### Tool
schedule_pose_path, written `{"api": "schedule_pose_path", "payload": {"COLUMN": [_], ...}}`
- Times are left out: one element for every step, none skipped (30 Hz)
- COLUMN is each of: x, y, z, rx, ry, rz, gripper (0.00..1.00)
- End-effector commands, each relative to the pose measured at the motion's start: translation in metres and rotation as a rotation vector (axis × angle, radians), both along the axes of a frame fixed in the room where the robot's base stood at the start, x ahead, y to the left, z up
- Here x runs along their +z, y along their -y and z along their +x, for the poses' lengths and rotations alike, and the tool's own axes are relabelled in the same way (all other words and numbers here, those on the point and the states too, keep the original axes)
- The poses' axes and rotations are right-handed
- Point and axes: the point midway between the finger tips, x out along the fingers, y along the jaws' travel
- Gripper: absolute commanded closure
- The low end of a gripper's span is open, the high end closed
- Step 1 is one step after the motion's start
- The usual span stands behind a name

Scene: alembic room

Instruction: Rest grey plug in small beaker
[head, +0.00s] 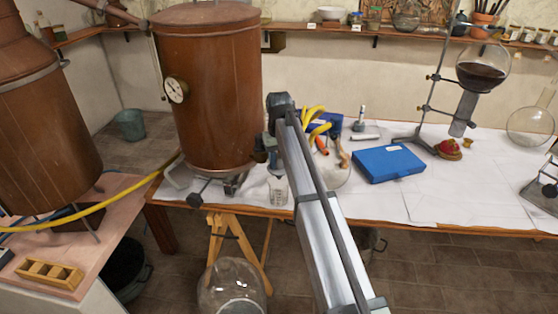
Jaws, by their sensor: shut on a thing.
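My arm reaches up from the bottom of the head view, and my gripper (273,160) hangs at its far end, beside the copper vessel. The gripper is small and partly hidden by my own arm. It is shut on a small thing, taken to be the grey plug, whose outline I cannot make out. A small clear glass beaker (277,191) stands on the white-covered table (450,195), close below the gripper. Whether the held thing touches the beaker or is inside its mouth cannot be told from this view.
A large copper vessel (210,90) with a gauge stands just left of the gripper. A round flask (333,172) with tools and yellow tubes is close right of my arm. A blue case (388,163) and a retort stand (428,105) are farther right. The front right tabletop is clear.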

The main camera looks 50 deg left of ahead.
Motion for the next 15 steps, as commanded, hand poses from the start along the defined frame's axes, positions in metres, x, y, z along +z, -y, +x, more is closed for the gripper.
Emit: {"api": "schedule_pose_path", "payload": {"x": [0.0001, 0.0001, 0.0001, 0.0001, 0.0, -0.0002, -0.0004, -0.0008, -0.0014, -0.002, -0.0026, -0.0036, -0.0044, -0.0052, -0.0064], "y": [0.0, 0.0, 0.0, 0.0, 0.0, 0.0, 0.0, 0.0, 0.0001, 0.0, 0.0001, 0.0001, 0.0, 0.0, 0.0], "z": [0.0, 0.0, 0.0, 0.0, 0.0, 0.0, 0.0, 0.0, 0.0, 0.0, 0.0, 0.0, 0.0, 0.0, 0.0], "rx": [0.0, 0.0, 0.0, 0.0, 0.0, 0.0, 0.0, 0.0, 0.0, 0.0, 0.0, 0.0, 0.0, 0.0, 0.0], "ry": [0.0, 0.0, 0.0, 0.0, 0.0, 0.0, 0.0, 0.0, 0.0, 0.0, 0.0, 0.0, 0.0, 0.0, 0.0], "rz": [0.0, 0.0, 0.0, 0.0, 0.0, 0.0, 0.0, 0.0, 0.0, 0.0, 0.0, 0.0, 0.0, 0.0, 0.0], "gripper": [0.96, 0.96, 0.96, 0.96, 0.96, 0.96, 0.96, 0.96, 0.96, 0.96, 0.96, 0.96, 0.96, 0.96, 0.96]}}
